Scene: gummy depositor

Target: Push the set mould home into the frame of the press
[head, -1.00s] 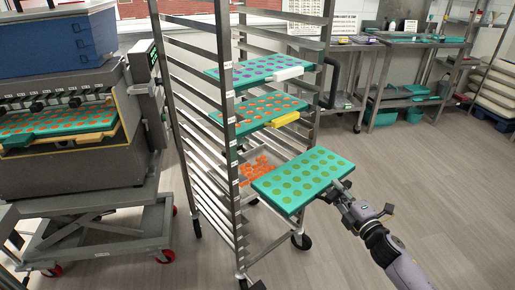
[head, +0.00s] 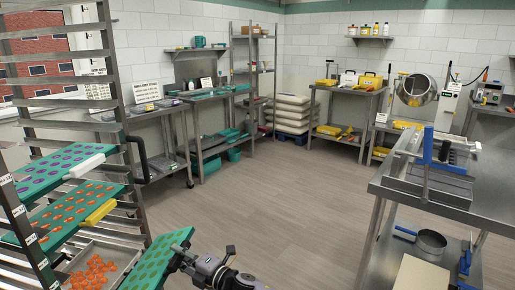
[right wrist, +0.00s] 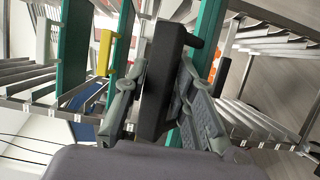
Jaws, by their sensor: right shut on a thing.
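The press (head: 432,180), a grey metal frame with blue handles, stands on the steel bench at the right, well apart from the mould. My left gripper is not in view.
The wheeled rack (head: 65,105) at the left holds moulds with a white handle (head: 87,165) and a yellow handle (head: 100,213). A steel bench (head: 470,205) is at the right. Side tables line the far wall. Open floor (head: 290,205) lies in the middle.

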